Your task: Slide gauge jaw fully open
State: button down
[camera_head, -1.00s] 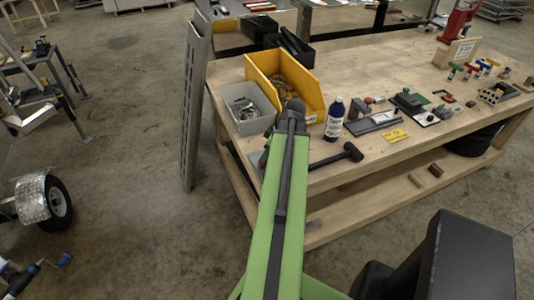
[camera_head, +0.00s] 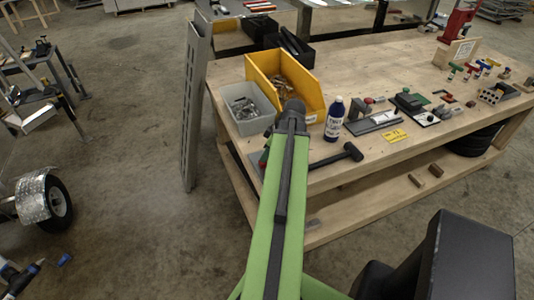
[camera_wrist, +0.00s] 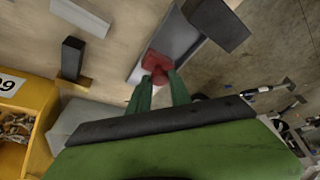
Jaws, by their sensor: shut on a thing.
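In the wrist view a grey metal plate with raised edges (camera_wrist: 178,38), which looks like the gauge, lies on the wooden bench. A small red piece (camera_wrist: 157,62), apparently the gauge's jaw grip, sits over its near end. My gripper (camera_wrist: 158,79) has its two green fingers shut on the red piece, one finger on each side. A dark block (camera_wrist: 216,22) stands at the plate's far right. In the head view my arm hides most of the gauge and the gripper; a bit of red shows beside the arm. The jaw's exact opening cannot be told.
The yellow bin (camera_head: 258,68) and grey bin (camera_head: 236,99) stand beside my arm. The bench edge is close.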

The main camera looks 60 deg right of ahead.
jog(key=shift+w+d, duration=1)
jog(key=shift+w, duration=0.3)
jog(key=c, duration=1.2)
grip_release()
jog(key=shift+r, duration=0.1)
jog(key=p+v, duration=1.6)
jog(key=v, duration=0.1)
jog(key=shift+s+r, duration=0.1)
jog(key=shift+s, duration=0.05)
